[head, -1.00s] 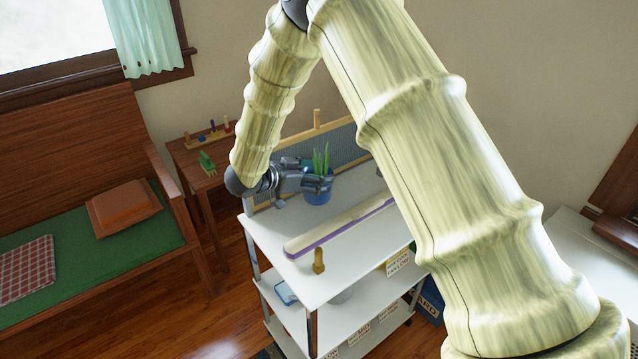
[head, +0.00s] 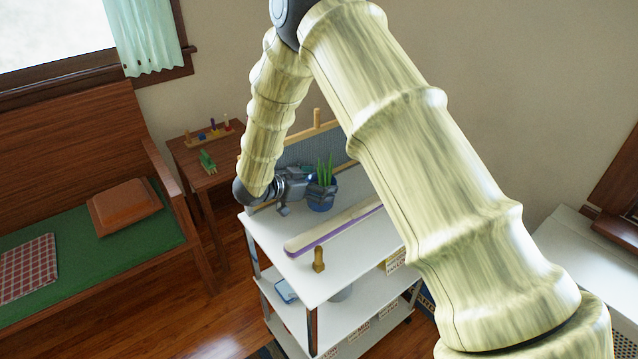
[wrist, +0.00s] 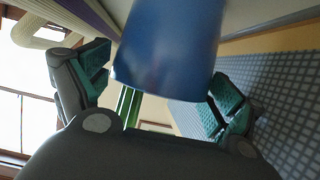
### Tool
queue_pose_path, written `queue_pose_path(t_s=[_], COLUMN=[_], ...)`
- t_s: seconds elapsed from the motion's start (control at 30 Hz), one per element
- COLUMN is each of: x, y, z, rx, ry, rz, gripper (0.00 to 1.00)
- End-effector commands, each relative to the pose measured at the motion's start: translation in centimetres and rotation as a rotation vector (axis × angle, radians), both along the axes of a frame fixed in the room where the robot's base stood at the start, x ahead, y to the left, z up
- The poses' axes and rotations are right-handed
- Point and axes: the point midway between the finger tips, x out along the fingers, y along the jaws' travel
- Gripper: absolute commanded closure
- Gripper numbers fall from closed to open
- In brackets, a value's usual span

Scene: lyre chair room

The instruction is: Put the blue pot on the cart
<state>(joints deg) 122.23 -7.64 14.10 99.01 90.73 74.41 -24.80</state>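The blue pot (head: 321,204) holds a green spiky plant (head: 325,172). It is upright at the far left part of the cart's white top (head: 322,284) and appears to rest there. My gripper (head: 322,189) reaches it from the left, with fingers around the pot. In the wrist view the pot (wrist: 168,50) fills the space between the fingers. The left finger pad stands a little apart from the pot. The right pad is close beside it, and contact there cannot be told. The pot's base is hidden in the wrist view.
A long pale beam with a purple edge (head: 330,231) and a wooden peg (head: 318,259) lie in front of the pot. A grey framed board (head: 305,150) stands behind. A small wooden table (head: 190,158) and a bench (head: 110,255) are left.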

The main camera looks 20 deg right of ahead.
Motion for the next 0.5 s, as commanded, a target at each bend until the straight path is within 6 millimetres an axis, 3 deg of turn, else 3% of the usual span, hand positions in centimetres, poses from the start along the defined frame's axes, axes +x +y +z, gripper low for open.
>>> queue_pose_path(t_s=[0.33, 0.5], x=[0.0, -0.5], y=[0.0, 1.5], z=[0.3, 0.8], rx=[0.000, 0.000], ry=[-0.001, -0.001], rz=[0.000, 0.002], gripper=[0.05, 0.05])
